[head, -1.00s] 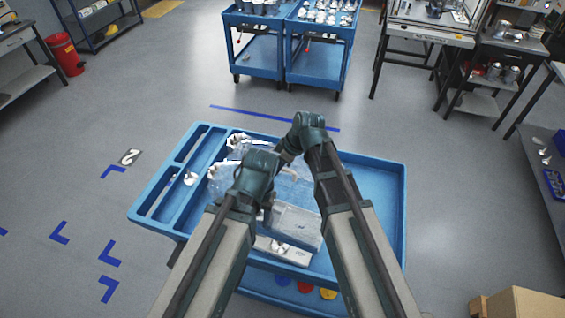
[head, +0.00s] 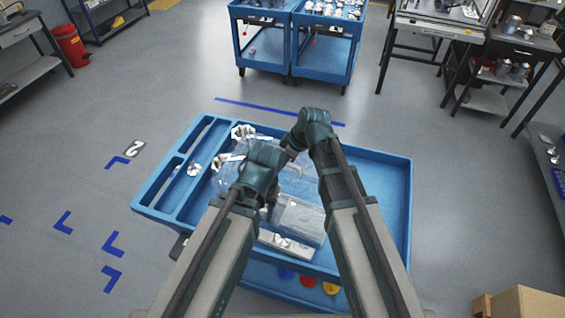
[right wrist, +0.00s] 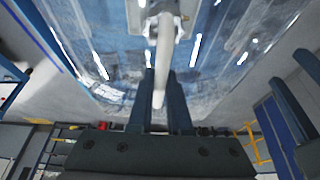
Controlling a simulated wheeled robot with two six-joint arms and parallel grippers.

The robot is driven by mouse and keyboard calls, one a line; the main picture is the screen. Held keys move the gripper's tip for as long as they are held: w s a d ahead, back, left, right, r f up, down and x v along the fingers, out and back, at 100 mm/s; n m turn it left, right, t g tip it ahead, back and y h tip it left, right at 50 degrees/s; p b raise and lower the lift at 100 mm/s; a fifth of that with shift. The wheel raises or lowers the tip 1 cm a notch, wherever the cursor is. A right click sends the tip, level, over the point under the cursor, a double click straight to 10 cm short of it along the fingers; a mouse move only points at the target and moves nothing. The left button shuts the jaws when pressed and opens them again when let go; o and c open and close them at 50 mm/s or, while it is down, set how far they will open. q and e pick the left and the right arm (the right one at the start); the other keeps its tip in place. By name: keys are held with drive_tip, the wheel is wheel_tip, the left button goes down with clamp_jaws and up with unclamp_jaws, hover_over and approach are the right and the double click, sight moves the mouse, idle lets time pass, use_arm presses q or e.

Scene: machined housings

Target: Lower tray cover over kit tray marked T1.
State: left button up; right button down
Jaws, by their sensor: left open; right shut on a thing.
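The clear tray cover (head: 310,184) is over the middle of the blue cart top in the head view. It also fills much of the right wrist view (right wrist: 225,50), with bright streaks. My right gripper (right wrist: 160,75) is shut on its pale handle (right wrist: 162,45). In the head view the right gripper (head: 294,154) is above the cover. My left gripper (head: 267,205) is open, low over the cover's left part, its fingertips mostly hidden. A pale tray (head: 288,243) with metal parts shows under the cover's near side. I cannot read a T1 mark or tell whether the cover touches the tray.
The blue cart (head: 385,200) has a raised rim, narrow left compartments and free room at right. A metal part (head: 193,169) lies in a left compartment. White parts (head: 242,131) are near the back-left. A cardboard box (head: 525,303) stands at lower right.

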sight(298, 176)
wheel_tip(298, 176, down, 16)
drive_tip(key=b, duration=1.5)
idle(0.3)
drive_tip(key=shift+f+b, duration=0.45)
drive_tip(key=shift+b, duration=0.25)
idle(0.4)
drive_tip(key=c, duration=0.8)
unclamp_jaws()
drive_tip(key=shift+o, duration=0.2)
drive_tip(key=shift+r, duration=0.15)
drive_tip(key=p+v, duration=1.1)
drive_tip(key=v, duration=0.1)
drive_tip(key=shift+r+p, duration=0.15)
drive_tip(key=shift+p, duration=0.2)
drive_tip(key=shift+s+d+r+p, duration=0.2)
drive_tip(key=shift+d+r+p, duration=0.2)
drive_tip(key=shift+r+p, duration=0.2)
